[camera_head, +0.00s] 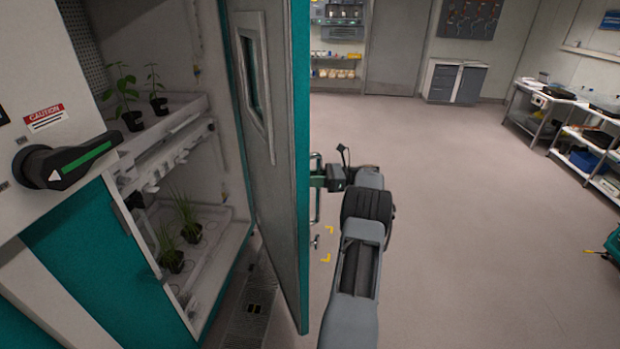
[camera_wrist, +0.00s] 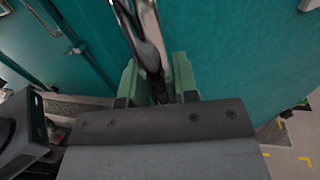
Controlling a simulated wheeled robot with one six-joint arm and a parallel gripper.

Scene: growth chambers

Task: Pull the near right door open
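The near right door (camera_head: 278,150) stands swung out from the chamber, with its grey inner face and window toward me and its teal edge (camera_head: 300,170) on the right. Its metal handle (camera_head: 317,205) is on the outer side, partly hidden by the door's edge. My gripper (camera_head: 322,178) is at this handle, its fingers mostly hidden in the head view. In the wrist view, the green fingers of my gripper (camera_wrist: 157,82) lie on both sides of the metal handle (camera_wrist: 148,50) and appear shut on it. The teal outer face (camera_wrist: 230,50) fills much of that view.
The open chamber has shelves (camera_head: 175,130) with several potted plants. A black latch lever (camera_head: 65,162) juts from the left panel beside a caution label. Floor (camera_head: 460,200) is clear to the right. Tables (camera_head: 560,110) stand at the far right, and a teal object (camera_head: 613,243) sits at the right edge.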

